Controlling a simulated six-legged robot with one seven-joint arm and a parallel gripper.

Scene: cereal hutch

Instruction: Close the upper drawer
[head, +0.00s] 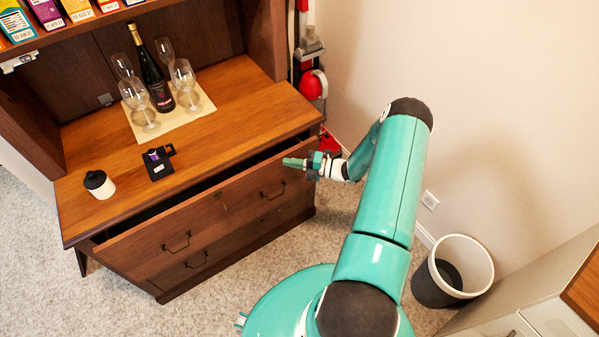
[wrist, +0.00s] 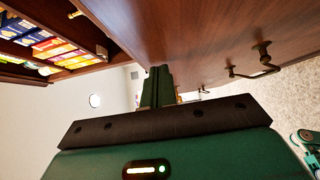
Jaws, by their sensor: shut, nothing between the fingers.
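The wooden hutch has an upper drawer (head: 205,222) that is pulled partly out, with a dark gap between its front and the top. Its front carries two dark handles; one handle (wrist: 250,65) shows in the wrist view. My gripper (head: 286,162) is at the right end of the drawer front, close to its upper edge. In the wrist view my fingers (wrist: 157,88) are together and empty, beside the wooden drawer front (wrist: 210,35). I cannot tell whether the fingertips touch the wood. A lower drawer (head: 215,250) below looks shut.
On the hutch top (head: 105,143) stand a wine bottle (head: 152,75) and several glasses on a mat, a white cup with a dark lid (head: 98,184) and a small black item (head: 158,163). A bin (head: 455,270) stands at right. Carpet lies clear in front.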

